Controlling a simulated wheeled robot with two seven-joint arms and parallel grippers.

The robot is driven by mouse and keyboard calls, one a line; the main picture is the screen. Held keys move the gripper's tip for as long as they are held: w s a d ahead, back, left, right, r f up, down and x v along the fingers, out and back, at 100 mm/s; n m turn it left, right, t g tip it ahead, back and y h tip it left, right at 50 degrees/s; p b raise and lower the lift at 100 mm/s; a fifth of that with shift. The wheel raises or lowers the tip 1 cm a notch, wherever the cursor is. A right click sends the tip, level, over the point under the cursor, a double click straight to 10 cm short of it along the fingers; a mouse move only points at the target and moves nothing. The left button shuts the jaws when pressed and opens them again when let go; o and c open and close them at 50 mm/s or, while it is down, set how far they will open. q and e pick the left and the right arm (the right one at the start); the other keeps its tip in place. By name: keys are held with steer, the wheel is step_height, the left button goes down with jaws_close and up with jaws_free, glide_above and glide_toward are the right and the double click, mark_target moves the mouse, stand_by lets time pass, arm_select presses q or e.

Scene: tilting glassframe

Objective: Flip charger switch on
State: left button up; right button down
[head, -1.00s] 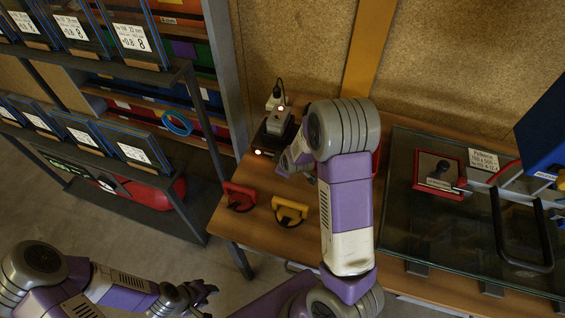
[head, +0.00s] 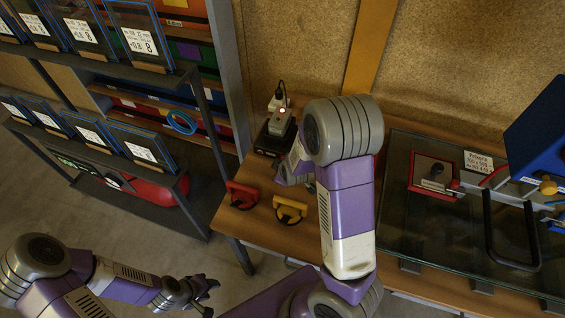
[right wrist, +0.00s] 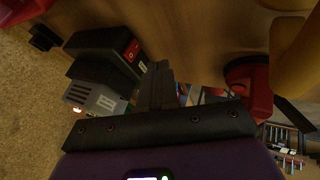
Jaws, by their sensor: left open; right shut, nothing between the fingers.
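The charger (head: 268,142) is a black box at the back left of the table, with a grey block (head: 279,122) on it. In the right wrist view the charger (right wrist: 95,47) has a red rocker switch (right wrist: 132,50) on one face. My right gripper (right wrist: 160,75) is shut and empty, with its fingertips close to the switch face; I cannot tell if they touch. In the head view my right arm hides most of that gripper. My left gripper (head: 200,292) is open and empty, low at the left, away from the table.
A red suction cup handle (head: 242,195) and a yellow one (head: 290,209) lie in front of the charger. A glass pane (head: 450,220) covers the table's right side. A dark rack (head: 110,85) of framed panes stands at the left.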

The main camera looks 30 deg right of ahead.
arm_select(q)
step_height(320, 180, up, 3)
steer(key=shift+w+f+p, duration=0.1)
steer(key=shift+p, duration=1)
arm_select(e)
steer(key=v, duration=0.6)
arm_select(q)
steer(key=shift+f, duration=0.15)
steer(key=f+b, duration=0.2)
steer(key=shift+w+f+b, duration=0.25)
steer(key=shift+w+b, duration=0.1)
steer(key=shift+w, duration=0.05)
arm_select(e)
steer(key=shift+s+a+f, duration=0.1)
steer(key=shift+f, duration=0.6)
